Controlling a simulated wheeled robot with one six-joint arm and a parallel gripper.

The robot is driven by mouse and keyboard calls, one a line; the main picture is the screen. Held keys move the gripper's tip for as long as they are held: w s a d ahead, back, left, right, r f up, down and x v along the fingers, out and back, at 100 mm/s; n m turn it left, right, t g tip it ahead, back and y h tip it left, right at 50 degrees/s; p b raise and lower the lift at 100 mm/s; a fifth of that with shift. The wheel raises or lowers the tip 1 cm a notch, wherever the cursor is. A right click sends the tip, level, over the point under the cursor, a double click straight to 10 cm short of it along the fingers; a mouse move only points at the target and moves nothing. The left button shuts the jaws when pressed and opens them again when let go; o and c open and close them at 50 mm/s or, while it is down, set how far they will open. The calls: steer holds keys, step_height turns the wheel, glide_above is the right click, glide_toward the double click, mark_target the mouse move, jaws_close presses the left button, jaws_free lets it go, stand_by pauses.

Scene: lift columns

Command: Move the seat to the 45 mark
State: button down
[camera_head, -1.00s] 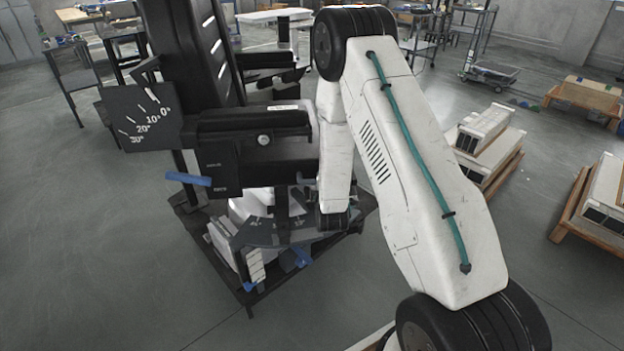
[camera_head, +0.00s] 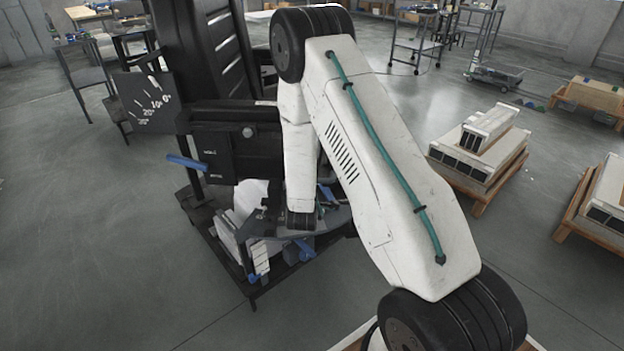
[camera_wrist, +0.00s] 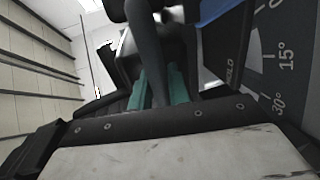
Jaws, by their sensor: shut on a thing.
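The black seat (camera_head: 185,55) has a tall slotted backrest and stands on a low dark base (camera_head: 262,280). A grey scale plate (camera_head: 325,222) at its foot is partly hidden by my arm in the head view. The plate shows in the wrist view (camera_wrist: 285,65) with 15° and 30° readable; I cannot make out the 45 mark or a pointer. My gripper (camera_wrist: 158,88) has teal fingers closed around a dark bar (camera_wrist: 148,45) under the seat. The bar's far end is out of view. In the head view, my arm hides most of the grip.
A tilt scale (camera_head: 150,100) sticks out at the seat's left side. A blue lever (camera_head: 187,162) juts from the dark side panel. Another blue part (camera_head: 300,250) sits low on the base. Pallets with white boxes (camera_head: 480,150) stand at right. The floor at left is clear.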

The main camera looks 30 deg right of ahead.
steer(key=shift+s+a+f, duration=0.15)
steer(key=shift+a, duration=0.05)
steer(key=c, duration=1.4)
jaws_free()
steer(key=shift+a, duration=0.15)
steer(key=shift+o, duration=0.2)
steer(key=v, duration=0.7)
steer(key=shift+s, duration=0.3)
steer(key=shift+a, duration=0.1)
